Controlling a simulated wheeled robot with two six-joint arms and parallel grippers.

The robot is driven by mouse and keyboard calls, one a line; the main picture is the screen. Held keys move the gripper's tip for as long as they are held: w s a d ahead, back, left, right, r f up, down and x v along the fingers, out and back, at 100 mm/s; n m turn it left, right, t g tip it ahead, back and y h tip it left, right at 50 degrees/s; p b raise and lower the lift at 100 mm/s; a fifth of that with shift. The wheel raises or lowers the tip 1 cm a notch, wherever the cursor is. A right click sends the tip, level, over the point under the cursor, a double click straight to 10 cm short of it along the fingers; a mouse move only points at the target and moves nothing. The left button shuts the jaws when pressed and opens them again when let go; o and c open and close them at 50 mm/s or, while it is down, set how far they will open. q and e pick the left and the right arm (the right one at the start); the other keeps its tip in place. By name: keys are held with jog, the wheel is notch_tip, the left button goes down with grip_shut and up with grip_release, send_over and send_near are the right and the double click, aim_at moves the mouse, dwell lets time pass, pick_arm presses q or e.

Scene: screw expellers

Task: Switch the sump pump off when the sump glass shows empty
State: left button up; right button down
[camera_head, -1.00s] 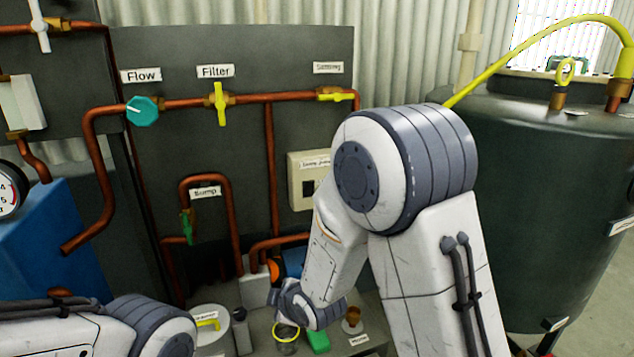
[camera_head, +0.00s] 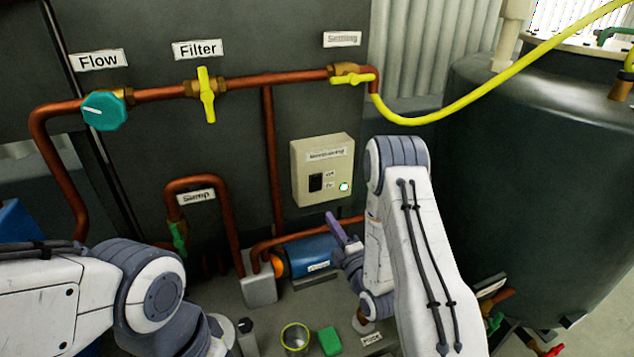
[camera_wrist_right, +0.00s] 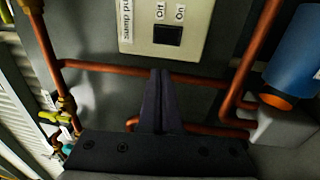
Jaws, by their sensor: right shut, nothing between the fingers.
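The beige sump pump switch box (camera_head: 308,176) is on the dark panel. It has a black rocker switch (camera_head: 316,182) and a lit, pale green lamp (camera_head: 344,187). The right wrist view shows the box's switch (camera_wrist_right: 167,34) beside the words Off and On; which side is pressed is unclear. My right gripper (camera_head: 331,216) is shut and empty, just below the box and apart from it. Its closed fingers (camera_wrist_right: 160,76) point toward the box in the wrist view. The Sump label (camera_head: 196,196) sits inside a copper pipe loop; I cannot make out a sump level. My left gripper is out of view.
The blue pump (camera_head: 308,254) is below the box. A yellow-rimmed glass (camera_head: 295,338) and a green block (camera_head: 329,341) stand on the bench. Copper pipes cross the panel. A yellow hose (camera_head: 450,112) runs to the dark tank (camera_head: 530,170) at right.

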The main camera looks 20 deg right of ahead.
pick_arm(q)
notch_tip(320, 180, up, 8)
jog(key=p, duration=0.8)
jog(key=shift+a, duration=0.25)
pick_arm(e)
send_near(315, 181)
jog(key=w, duration=0.4)
jog(key=w+r, duration=0.1)
jog(key=w, duration=0.1)
jog(key=shift+w+a, duration=0.25)
jog(key=shift+w, duration=0.1)
